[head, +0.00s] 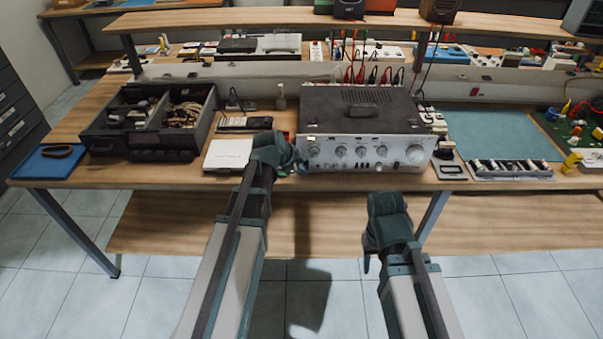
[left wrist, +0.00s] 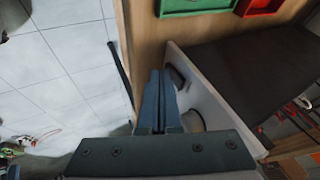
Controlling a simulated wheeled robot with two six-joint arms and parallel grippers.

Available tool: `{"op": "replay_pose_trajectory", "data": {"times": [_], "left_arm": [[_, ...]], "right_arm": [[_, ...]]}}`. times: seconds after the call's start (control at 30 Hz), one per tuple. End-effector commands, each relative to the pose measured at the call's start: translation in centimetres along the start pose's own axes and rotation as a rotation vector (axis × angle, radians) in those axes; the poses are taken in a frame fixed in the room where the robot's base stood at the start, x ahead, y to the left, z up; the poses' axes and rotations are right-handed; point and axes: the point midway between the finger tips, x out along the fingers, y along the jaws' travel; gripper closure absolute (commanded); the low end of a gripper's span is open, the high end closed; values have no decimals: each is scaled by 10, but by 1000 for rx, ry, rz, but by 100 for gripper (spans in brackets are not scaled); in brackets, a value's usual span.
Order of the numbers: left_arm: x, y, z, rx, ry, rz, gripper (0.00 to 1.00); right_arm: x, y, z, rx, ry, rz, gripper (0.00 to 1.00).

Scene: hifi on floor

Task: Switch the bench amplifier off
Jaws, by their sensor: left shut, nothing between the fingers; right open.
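The bench amplifier (head: 365,122) stands on the workbench, with a silver front panel of several knobs and small switches and a dark top. In the left wrist view its dark top (left wrist: 250,85) and pale front panel (left wrist: 203,92) show, with a knob (left wrist: 192,120) partly hidden behind my fingers. My left gripper (head: 298,165) is shut and empty at the left end of the front panel; its fingers (left wrist: 159,100) are close beside the panel, and I cannot tell whether they touch it. My right gripper (head: 372,262) is open and empty, low in front of the bench edge.
A black parts tray (head: 150,122) and a white box (head: 228,154) stand left of the amplifier. A small meter (head: 450,170), a rack of parts (head: 510,170) and a green mat (head: 498,135) lie to its right. A lower shelf (head: 480,225) runs under the bench.

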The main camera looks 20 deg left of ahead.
Motion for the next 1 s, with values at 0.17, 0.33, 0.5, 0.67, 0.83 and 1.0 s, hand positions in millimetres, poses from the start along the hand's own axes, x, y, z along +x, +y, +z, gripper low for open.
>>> {"op": "replay_pose_trajectory", "data": {"times": [0.17, 0.33, 0.5, 0.67, 0.83, 1.0], "left_arm": [[0, 1, 0, 0, 0, -1, 100], [8, 3, 3, 31, 18, -80, 100], [10, -1, 3, 50, 26, -130, 100], [9, -3, 3, 50, 25, -128, 100], [9, -4, 3, 50, 25, -130, 100], [6, -6, 1, 49, 25, -131, 100]], "right_arm": [[0, 0, 0, 0, 0, 0, 50], [18, -2, -1, 0, 0, 0, 50], [24, -2, -1, 0, 0, 0, 50], [23, -2, -1, 0, 0, 0, 50], [23, -2, -1, 0, 0, 0, 50], [19, -2, -1, 0, 0, 0, 50]]}}
